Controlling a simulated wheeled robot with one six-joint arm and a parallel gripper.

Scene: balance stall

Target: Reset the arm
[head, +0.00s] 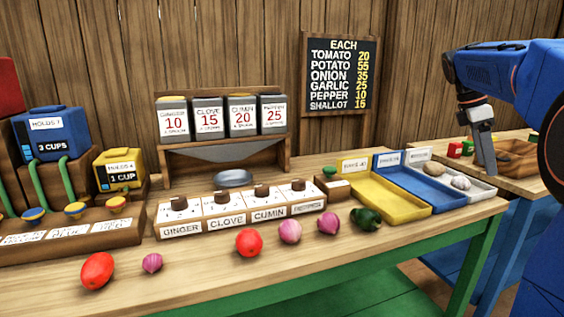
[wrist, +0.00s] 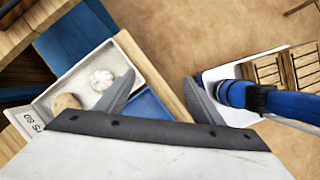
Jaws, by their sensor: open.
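My gripper (head: 484,150) hangs at the right of the head view, above the right end of the stall and near a wooden tray. In the wrist view my gripper (wrist: 168,98) has its two fingers spread apart with nothing between them. Below and left of the fingers is a white tray (wrist: 138,54) holding a garlic bulb (wrist: 102,80) and a brown potato-like item (wrist: 66,102). The same white tray (head: 478,191) shows in the head view beside a blue tray (head: 425,192) and a yellow tray (head: 388,203).
Tomatoes (head: 98,270), onions (head: 290,231) and a green pepper (head: 366,219) lie along the counter's front. A spice rack (head: 286,171) and a metal pan (head: 233,178) stand behind. A second table with a wooden tray (head: 518,157) is at right. Open floor (wrist: 220,30) lies beyond the counter.

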